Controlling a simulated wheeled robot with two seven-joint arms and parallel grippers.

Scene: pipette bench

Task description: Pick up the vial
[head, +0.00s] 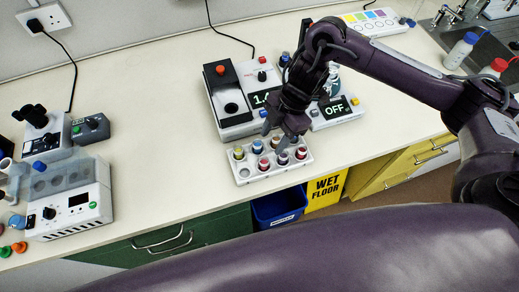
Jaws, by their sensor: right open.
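Several vials with coloured caps stand in a white rack (246,176) near the bench's front edge; red, yellow and dark caps show. I cannot tell which one is the vial of the task. My right gripper (274,140) reaches in from the right, its fingers pointing down over the rack's back row. It is open, with no vial seen between its fingers. Its fingers hide part of the rack's back row. My left gripper is not in view.
A black-and-white device with a red button (221,70) and a unit with an OFF display (337,109) stand behind the rack. A white instrument (75,208) stands at the left. The bench between it and the rack is clear. A blue bin (279,207) is below the front edge.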

